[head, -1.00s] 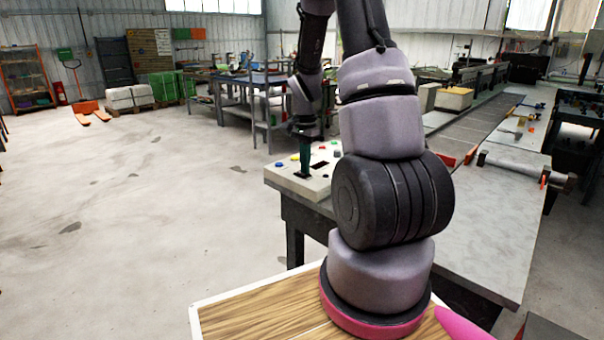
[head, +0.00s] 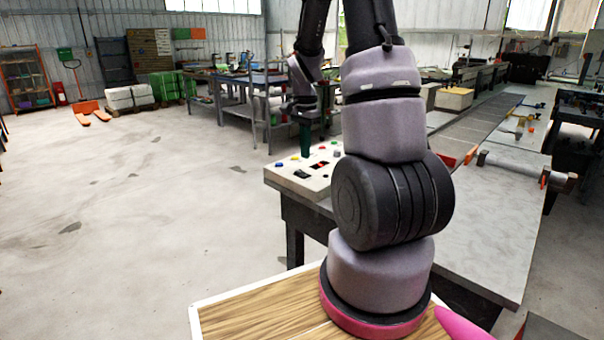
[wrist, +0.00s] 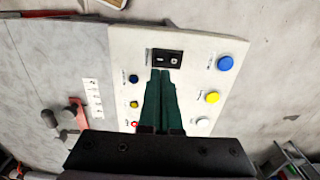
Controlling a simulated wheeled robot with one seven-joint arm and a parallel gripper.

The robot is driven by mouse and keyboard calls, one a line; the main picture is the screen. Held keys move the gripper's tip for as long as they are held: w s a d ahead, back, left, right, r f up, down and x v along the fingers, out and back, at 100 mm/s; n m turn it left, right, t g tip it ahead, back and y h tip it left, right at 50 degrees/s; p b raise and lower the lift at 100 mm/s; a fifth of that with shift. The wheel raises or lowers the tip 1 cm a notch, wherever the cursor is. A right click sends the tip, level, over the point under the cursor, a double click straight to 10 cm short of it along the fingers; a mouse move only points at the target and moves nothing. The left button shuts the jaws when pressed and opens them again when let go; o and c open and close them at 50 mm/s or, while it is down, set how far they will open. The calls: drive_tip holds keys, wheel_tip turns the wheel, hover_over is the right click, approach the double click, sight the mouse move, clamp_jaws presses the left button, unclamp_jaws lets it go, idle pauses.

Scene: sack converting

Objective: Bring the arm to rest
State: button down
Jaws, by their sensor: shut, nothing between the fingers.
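My gripper (head: 306,156) is above the pale control panel (head: 290,184) at the near end of the long bench, its green fingers together and pointing down. In the wrist view the shut green fingers (wrist: 161,74) lie over the middle of the panel (wrist: 212,60), with nothing between them. Their tips appear just below a black switch (wrist: 168,57); the gap in height is hard to tell. The switch also shows in the head view (head: 302,174), clear of the fingers. My arm is bent over from its base.
In the wrist view, blue (wrist: 225,63), yellow (wrist: 212,97) and white (wrist: 203,124) buttons line the panel's right side, with smaller buttons on its left. A roller bar (head: 525,167) lies across the bench (head: 470,240). The floor at left is open.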

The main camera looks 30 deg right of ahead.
drive_tip(key=shift+r, duration=0.85)
drive_tip(key=s+a+r+n+t, duration=0.2)
drive_tip(key=s+a+r, duration=0.2)
drive_tip(key=r, duration=0.3)
drive_tip(key=s+a+r+n+t, duration=0.2)
drive_tip(key=s+a+r, duration=0.1)
drive_tip(key=r, duration=0.5)
drive_tip(key=s+a+r+n+t+y, duration=0.1)
drive_tip(key=s+a+r+n, duration=0.2)
drive_tip(key=s, duration=0.3)
drive_tip(key=s+a+r+n+t+y, duration=0.1)
drive_tip(key=s+a+r+n+t, duration=0.1)
drive_tip(key=s, duration=0.4)
wheel_tip(320, 180, up, 2)
drive_tip(key=shift+s+a+r+n, duration=0.1)
drive_tip(key=shift+s+a+n, duration=0.25)
drive_tip(key=shift+a, duration=0.35)
